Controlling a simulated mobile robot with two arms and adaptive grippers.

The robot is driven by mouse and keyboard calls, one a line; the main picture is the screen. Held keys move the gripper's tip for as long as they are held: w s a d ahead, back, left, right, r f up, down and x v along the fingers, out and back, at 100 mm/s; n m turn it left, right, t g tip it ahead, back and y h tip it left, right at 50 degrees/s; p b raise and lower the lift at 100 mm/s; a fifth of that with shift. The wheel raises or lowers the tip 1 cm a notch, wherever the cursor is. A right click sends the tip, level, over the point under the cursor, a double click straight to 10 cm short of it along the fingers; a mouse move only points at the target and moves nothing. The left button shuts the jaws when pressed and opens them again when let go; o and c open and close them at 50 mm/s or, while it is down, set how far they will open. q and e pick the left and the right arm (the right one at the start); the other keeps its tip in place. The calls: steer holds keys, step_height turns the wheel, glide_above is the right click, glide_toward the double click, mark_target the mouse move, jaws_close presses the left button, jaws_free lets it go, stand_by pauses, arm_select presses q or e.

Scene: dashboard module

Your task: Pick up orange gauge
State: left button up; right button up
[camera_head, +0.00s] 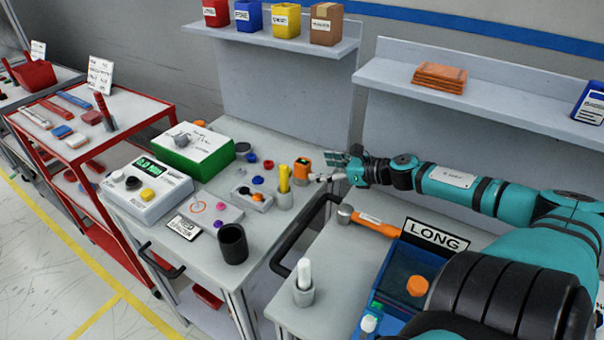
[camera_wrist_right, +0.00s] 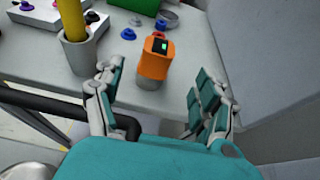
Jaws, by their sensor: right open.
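The orange gauge (camera_head: 302,168) has a small green display and stands at the right end of the grey workbench, next to a cup with a yellow item. My right gripper (camera_head: 326,178) is just to its right in the head view, at about its height. In the right wrist view the orange gauge (camera_wrist_right: 155,60) stands upright on a grey round base, ahead of and between the fingers. My right gripper (camera_wrist_right: 158,103) is open and empty, and does not appear to touch it. My left gripper is not in view.
A grey cup (camera_wrist_right: 78,52) with a yellow item stands close to the left of the gauge. A black rail (camera_head: 305,225) runs along the bench edge. A grey wall panel (camera_wrist_right: 255,80) stands to the right. An orange-handled hammer (camera_head: 375,223) and blue bin (camera_head: 393,270) are nearer.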

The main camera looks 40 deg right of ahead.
mark_target(310, 166)
steer(key=shift+w+a+f, duration=0.15)
steer(key=shift+w+f, duration=0.05)
steer(key=shift+w, duration=0.25)
steer(key=shift+w+a+f, duration=0.1)
steer(key=shift+w, duration=0.25)
steer(key=shift+w+a+f+b, duration=0.1)
steer(key=shift+w+a+b, duration=0.2)
steer(key=shift+w+b, duration=0.25)
steer(key=shift+w+a, duration=0.2)
steer(key=shift+w, duration=0.2)
steer(key=shift+p+x, duration=0.3)
steer(key=shift+x, duration=0.5)
steer(key=shift+w+a+f, duration=0.25)
steer(key=shift+w+f, duration=0.05)
steer(key=shift+w, duration=0.35)
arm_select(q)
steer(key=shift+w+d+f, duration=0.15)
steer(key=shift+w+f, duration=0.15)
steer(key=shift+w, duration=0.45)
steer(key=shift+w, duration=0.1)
arm_select(e)
steer(key=c, duration=1.4)
